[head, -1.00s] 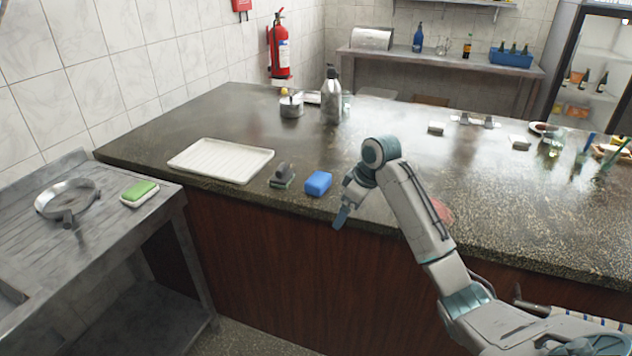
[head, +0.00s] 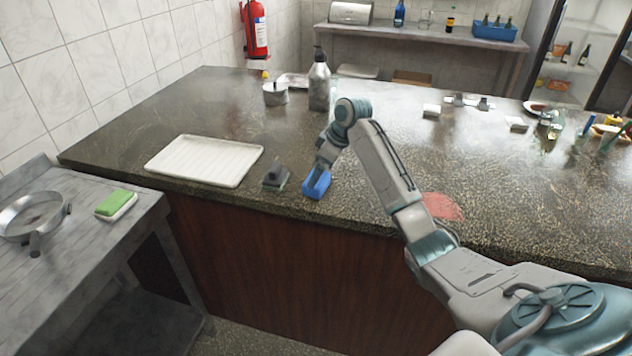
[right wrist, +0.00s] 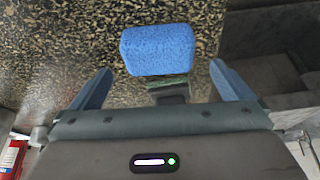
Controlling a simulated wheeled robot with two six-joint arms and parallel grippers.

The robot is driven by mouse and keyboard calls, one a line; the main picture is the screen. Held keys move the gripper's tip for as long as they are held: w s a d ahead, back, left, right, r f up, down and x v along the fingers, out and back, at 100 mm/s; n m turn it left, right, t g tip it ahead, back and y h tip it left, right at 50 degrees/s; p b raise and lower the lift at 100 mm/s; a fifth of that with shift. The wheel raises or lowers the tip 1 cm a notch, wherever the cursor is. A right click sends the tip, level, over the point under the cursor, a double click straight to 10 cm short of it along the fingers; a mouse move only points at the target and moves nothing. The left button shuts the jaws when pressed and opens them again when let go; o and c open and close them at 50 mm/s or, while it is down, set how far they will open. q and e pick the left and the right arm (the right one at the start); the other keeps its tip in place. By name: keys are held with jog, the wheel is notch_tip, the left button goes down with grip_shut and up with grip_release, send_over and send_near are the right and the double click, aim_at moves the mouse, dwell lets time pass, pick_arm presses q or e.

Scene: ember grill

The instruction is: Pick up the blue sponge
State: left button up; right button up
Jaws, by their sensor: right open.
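The blue sponge (head: 316,186) lies on the dark speckled counter near its front edge. My right gripper (head: 318,170) is directly at the sponge in the head view and covers part of it. In the right wrist view the sponge (right wrist: 158,49) sits ahead of and between the two spread fingers (right wrist: 160,84), with clear gaps at both sides. The right gripper is open and holds nothing. My left gripper is in neither view.
A small dark block-like item (head: 276,177) stands just left of the sponge. A white ribbed tray (head: 204,161) lies farther left. A red patch (head: 441,206) marks the counter to the right. A green-and-white sponge (head: 116,204) and a pan (head: 32,214) are on the left metal table.

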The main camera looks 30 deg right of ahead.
jog(key=p+x, duration=0.1)
jog(key=x, duration=0.2)
jog(key=shift+w+f+p, duration=0.1)
jog(key=shift+f+p, duration=0.25)
jog(key=shift+w+f, duration=0.1)
jog(key=shift+f, duration=0.25)
jog(key=shift+w+f, duration=0.1)
jog(key=shift+f, duration=0.1)
jog(key=shift+c, duration=1.1)
jog(key=c, duration=0.7)
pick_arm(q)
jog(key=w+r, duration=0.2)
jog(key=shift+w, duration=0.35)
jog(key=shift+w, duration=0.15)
